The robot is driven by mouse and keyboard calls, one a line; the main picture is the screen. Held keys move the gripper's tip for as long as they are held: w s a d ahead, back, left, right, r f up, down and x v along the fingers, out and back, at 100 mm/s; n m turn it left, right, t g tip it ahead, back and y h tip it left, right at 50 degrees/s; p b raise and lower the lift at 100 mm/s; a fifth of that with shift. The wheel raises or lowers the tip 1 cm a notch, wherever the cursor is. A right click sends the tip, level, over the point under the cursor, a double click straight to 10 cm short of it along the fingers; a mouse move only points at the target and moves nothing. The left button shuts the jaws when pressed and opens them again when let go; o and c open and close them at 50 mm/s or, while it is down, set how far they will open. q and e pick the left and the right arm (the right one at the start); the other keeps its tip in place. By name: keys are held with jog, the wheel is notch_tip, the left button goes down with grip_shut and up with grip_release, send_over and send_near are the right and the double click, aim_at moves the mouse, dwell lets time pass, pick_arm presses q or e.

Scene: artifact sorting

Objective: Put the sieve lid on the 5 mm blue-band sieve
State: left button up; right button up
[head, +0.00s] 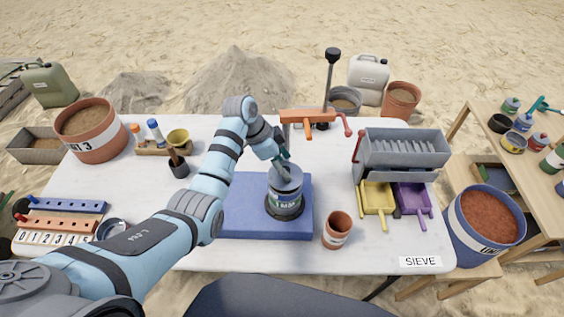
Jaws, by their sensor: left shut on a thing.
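The blue-band sieve (284,199) stands upright on the blue mat (241,205) near the middle of the table. A dark ring shows around its base. The grey sieve lid (288,181) is at the top of the sieve. I cannot tell whether it is seated or held just above the rim. My left gripper (284,163) reaches in from the left, directly over the sieve, and is shut on the lid. Its fingertips hide part of the lid. My right gripper is not in view.
A terracotta cup (337,230) stands right of the mat. A grey riffle box (402,153) with yellow (376,201) and purple (411,198) pans is farther right. An orange clamp-like tool (308,116) stands behind the mat. The mat's left part is clear.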

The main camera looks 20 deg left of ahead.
pick_arm(q)
jog(key=shift+r, duration=0.1)
jog(key=shift+f+b, duration=0.35)
jog(key=shift+f, duration=0.65)
jog(key=o, duration=1.2)
jog(key=shift+r, duration=0.15)
jog(key=v, duration=1.1)
jog(key=shift+a+r, duration=0.1)
jog(key=shift+r, duration=0.25)
